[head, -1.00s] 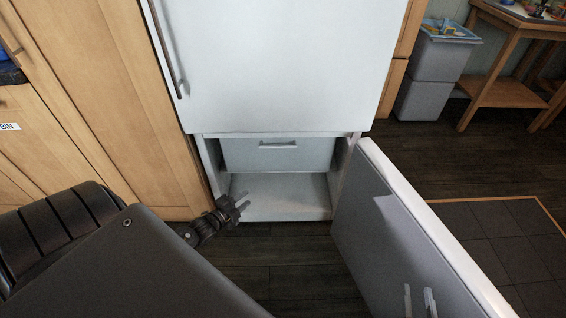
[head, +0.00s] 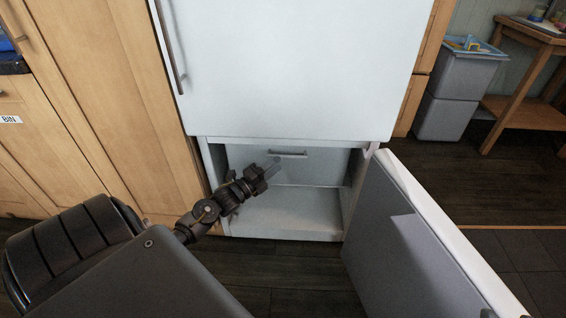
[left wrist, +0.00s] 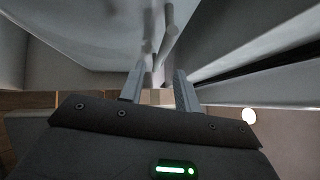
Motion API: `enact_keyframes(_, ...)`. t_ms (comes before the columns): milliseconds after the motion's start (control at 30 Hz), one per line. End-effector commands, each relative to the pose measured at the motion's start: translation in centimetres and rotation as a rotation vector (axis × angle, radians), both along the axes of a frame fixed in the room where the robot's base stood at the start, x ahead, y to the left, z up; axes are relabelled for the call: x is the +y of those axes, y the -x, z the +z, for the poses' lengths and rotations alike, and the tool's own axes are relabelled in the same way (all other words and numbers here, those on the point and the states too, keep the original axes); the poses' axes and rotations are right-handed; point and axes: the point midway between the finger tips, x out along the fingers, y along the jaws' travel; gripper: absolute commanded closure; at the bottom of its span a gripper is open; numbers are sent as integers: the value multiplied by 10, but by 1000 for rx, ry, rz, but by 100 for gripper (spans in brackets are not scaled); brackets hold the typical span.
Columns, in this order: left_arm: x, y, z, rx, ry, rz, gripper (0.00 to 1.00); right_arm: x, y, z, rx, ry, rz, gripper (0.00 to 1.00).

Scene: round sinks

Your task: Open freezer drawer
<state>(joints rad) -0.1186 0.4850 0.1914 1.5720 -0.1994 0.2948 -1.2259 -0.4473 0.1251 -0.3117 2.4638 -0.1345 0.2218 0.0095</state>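The freezer drawer (head: 318,169) is a pale front with a slim horizontal handle (head: 289,154), set in the lower compartment of the white fridge. It looks shut. My left gripper (head: 272,165) reaches in front of the drawer, just left of and below the handle; contact cannot be told. In the left wrist view, its two fingers (left wrist: 158,88) are apart with nothing seen between them. A pale bar (left wrist: 168,38) lies beyond the fingertips; it may be the handle. A small grey tip at the bottom right of the head view may be my right gripper (head: 487,313), mostly cut off.
The freezer door (head: 410,225) stands wide open on the right. The upper fridge door (head: 290,70) is shut above. Wooden cabinets (head: 100,100) stand close on the left. Dark floor (head: 305,270) is clear in front of the compartment.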

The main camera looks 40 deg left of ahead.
Motion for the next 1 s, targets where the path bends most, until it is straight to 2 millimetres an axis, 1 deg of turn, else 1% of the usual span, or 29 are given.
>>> enact_keyframes(33,-1,-9,1,-3,1,1,67,-2,1,0,-21,-10,-4,64)
enact_keyframes(100,-3,-20,2,-1,0,0,67,-4,2,3,-47,-25,-9,64)
enact_keyframes(233,-5,-34,4,0,1,0,67,-9,4,6,-85,-45,-17,64)
enact_keyframes(400,-6,-41,5,2,1,0,67,-11,5,9,-107,-57,-23,64)
enact_keyframes(633,-7,-42,5,2,1,-1,67,-11,5,9,-109,-58,-23,64)
enact_keyframes(667,-6,-42,5,2,1,-1,69,-11,5,9,-109,-58,-23,64)
enact_keyframes(900,-6,-41,5,2,1,0,100,-11,5,9,-108,-57,-23,64)
enact_keyframes(1000,-6,-41,5,2,1,0,100,-11,5,9,-108,-57,-23,64)
